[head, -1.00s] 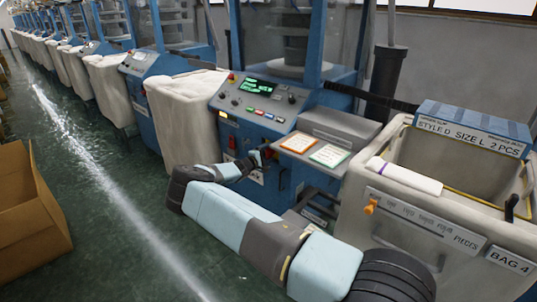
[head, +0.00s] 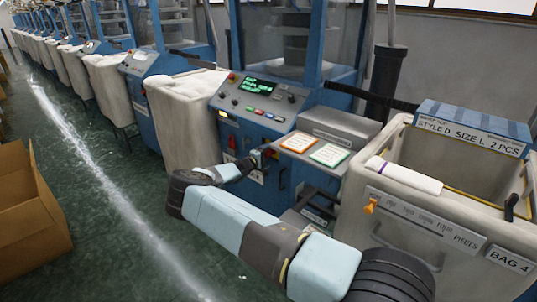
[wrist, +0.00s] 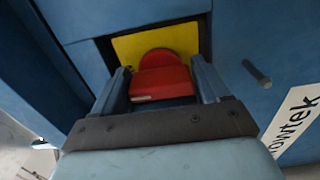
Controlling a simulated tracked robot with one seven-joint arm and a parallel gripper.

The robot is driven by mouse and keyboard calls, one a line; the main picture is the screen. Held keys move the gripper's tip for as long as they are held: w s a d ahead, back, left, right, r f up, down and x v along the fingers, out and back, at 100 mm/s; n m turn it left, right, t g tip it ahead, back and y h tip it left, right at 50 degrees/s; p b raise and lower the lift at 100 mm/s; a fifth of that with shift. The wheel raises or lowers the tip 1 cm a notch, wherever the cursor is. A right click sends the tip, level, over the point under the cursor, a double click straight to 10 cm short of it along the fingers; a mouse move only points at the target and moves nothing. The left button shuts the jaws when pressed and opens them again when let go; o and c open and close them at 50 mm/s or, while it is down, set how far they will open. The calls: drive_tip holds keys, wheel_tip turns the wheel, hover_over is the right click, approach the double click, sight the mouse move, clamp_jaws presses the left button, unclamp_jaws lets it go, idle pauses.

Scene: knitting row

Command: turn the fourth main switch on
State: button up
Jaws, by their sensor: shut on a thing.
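The main switch (wrist: 165,84) is a red rotary handle with a round base on a yellow plate (wrist: 126,47), set in the blue front of a knitting machine. In the wrist view my gripper (wrist: 162,88) has one finger on each side of the red handle and is shut on it. In the head view my gripper (head: 263,157) is at the lower front of the nearest blue machine (head: 228,103), below its control panel. My arm hides most of the switch there. I cannot read whether it is on or off.
To the right is a pale bag bin (head: 365,235) labelled BAG 4, with a blue box (head: 475,122) on it. Another pale bin (head: 180,125) stands left. A cardboard box (head: 30,215) sits across the clear floor.

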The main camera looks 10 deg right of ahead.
drive_tip(key=o, duration=0.7)
drive_tip(key=shift+s+d+f, duration=0.1)
drive_tip(key=shift+f, duration=0.2)
drive_tip(key=shift+r, duration=0.1)
drive_tip(key=v, duration=1.3)
drive_tip(key=shift+s+a, duration=0.2)
drive_tip(key=shift+a, duration=0.2)
